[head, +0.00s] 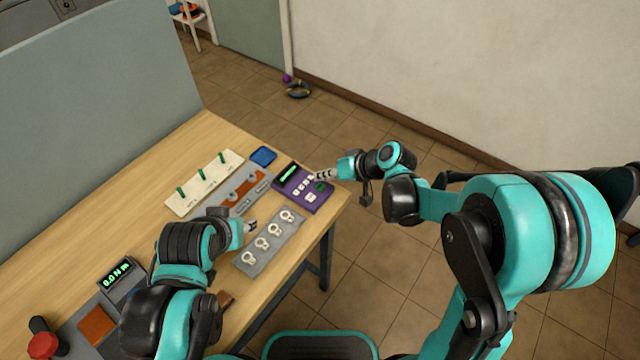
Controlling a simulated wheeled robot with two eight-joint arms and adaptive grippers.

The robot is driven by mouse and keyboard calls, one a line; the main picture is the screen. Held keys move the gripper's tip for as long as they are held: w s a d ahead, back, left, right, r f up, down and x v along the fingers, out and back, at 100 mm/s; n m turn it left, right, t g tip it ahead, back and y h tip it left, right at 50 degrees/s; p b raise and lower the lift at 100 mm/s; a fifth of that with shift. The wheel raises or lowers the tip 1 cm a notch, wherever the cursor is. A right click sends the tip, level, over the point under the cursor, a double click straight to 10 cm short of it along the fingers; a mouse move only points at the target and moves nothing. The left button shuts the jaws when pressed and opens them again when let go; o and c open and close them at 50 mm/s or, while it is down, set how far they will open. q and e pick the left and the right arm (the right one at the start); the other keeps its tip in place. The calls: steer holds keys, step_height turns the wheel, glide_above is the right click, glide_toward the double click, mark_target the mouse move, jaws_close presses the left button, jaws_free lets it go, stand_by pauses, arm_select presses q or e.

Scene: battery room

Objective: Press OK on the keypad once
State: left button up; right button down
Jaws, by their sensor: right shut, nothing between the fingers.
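The purple keypad (316,205) lies near the table's right corner. It has a lit green display, several pale keys and a green key (320,187) at its right side; the key labels are too small to read. My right gripper (318,177) is shut and empty, with its tips over the keypad's right edge, close to the green key. I cannot tell whether the tips touch it. My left gripper (250,226) is over the table, left of the keypad, beside a grey plate; its fingers are too small to judge.
The wooden table (120,190) also holds a grey plate with white rings (268,243), a cream board with green pegs (204,183), a grey-orange panel (240,192), a blue block (263,156), a small readout (117,274) and a red knob (43,345). Floor lies right of the table.

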mark_target(323, 188)
step_height(323, 188, up, 4)
steer(key=p, duration=0.2)
steer(key=shift+p, duration=0.35)
stand_by(0.5)
steer(key=s+d+r+m+t+h, duration=0.1)
steer(key=s+d+r+h, duration=0.2)
steer(key=s+d, duration=0.5)
steer(key=s+d+r+m+t+h, duration=0.1)
steer(key=s+d+r+m+h, duration=0.1)
steer(key=s+d+h, duration=0.3)
steer(key=s+d+r, duration=0.1)
steer(key=s+d, duration=0.3)
steer(key=s, duration=0.1)
steer(key=shift+s+r+t, duration=0.15)
steer(key=shift+s+t, duration=0.15)
steer(key=shift+s, duration=0.05)
